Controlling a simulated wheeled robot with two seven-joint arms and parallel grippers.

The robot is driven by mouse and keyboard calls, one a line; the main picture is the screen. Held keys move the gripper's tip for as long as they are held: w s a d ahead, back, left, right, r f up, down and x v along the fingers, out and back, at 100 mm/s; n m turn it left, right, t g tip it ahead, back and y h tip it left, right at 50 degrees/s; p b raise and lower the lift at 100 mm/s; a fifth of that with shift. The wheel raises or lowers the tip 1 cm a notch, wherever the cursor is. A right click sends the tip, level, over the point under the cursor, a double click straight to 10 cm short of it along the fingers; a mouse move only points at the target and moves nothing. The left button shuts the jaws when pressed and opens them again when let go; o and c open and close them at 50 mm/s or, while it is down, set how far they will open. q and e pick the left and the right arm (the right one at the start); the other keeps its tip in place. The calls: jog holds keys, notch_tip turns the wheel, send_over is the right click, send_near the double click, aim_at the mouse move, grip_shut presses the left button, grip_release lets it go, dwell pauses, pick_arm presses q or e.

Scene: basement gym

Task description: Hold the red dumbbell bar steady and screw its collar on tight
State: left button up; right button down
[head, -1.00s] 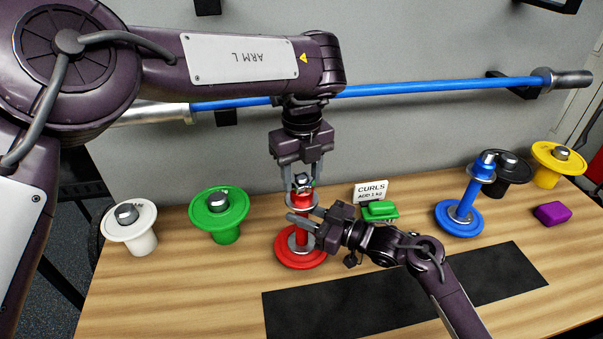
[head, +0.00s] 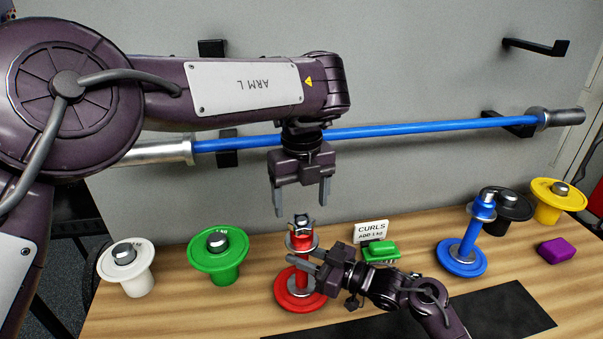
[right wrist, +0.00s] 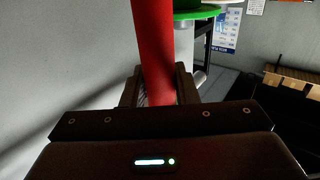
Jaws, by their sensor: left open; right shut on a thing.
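The red dumbbell bar (head: 295,263) stands upright on its red plate (head: 300,298) on the bench. A silver collar (head: 302,222) sits at the top of the bar. My right gripper (head: 312,263) is shut on the bar below its top, and in the right wrist view the red bar (right wrist: 152,50) runs between its fingers. My left gripper (head: 302,200) is open and empty, pointing down above the collar and apart from it. Whether the collar is fully seated I cannot tell.
A blue dumbbell (head: 468,245) stands to the right. White (head: 125,262), green (head: 218,250), black (head: 505,203) and yellow (head: 558,194) weights line the bench. A sign (head: 370,231), green block (head: 381,250) and purple block (head: 555,248) lie near. A blue barbell (head: 420,127) hangs on the wall behind.

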pick_arm(q)
notch_tip(320, 180, up, 8)
jog(key=shift+f, duration=0.15)
pick_arm(e)
jog(key=shift+r, duration=0.1)
jog(key=c, duration=1.1)
grip_release()
jog(key=shift+o, duration=0.2)
jog(key=shift+d, duration=0.1)
